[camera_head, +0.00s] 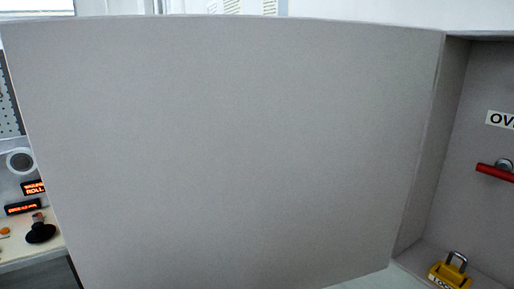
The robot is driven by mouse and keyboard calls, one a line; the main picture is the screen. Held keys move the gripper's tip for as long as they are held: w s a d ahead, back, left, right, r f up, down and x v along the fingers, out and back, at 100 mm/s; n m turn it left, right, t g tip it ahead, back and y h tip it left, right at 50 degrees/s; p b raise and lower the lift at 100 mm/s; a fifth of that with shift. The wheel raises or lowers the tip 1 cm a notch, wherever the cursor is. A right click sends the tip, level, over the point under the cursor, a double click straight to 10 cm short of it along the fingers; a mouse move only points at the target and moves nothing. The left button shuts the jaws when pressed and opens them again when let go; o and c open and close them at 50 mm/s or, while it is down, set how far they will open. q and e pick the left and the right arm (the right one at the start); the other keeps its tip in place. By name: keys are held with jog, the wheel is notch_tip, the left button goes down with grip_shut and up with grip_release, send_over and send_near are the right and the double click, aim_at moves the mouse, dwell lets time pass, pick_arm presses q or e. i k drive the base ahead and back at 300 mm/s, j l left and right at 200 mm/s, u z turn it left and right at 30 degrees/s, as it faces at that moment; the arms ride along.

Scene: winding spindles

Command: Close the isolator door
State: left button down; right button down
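The isolator door (220,150) is a large plain light-grey panel that fills most of the head view. It stands open, swung out to the left from the grey isolator box (424,150) at the right. The box's inside shows a red handle (495,173) on its back wall, under a white label (502,120) whose visible letters read "OV". A yellow padlock (452,274) with a grey shackle sits at the bottom of the box. Neither of my grippers is in view; the door may hide what lies behind it.
Left of the door, a bench (30,252) carries a black knob-like item (41,233) and panels with orange lit displays (24,207). A round grey dial-like part (21,161) is above them. A window and white wall show along the top.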

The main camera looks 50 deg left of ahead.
aim_at(182, 151)
jog(key=k+j+z, duration=0.2)
jog(key=j, duration=0.3)
jog(key=k+j+z, duration=0.25)
jog(key=j, duration=0.2)
jog(key=k+j+z, duration=0.2)
jog(key=j, duration=0.25)
jog(key=k+j+z, duration=0.2)
jog(key=j, duration=0.25)
jog(key=j+z, duration=0.25)
jog(key=j, duration=0.35)
jog(key=j+z, duration=0.25)
jog(key=j, duration=0.4)
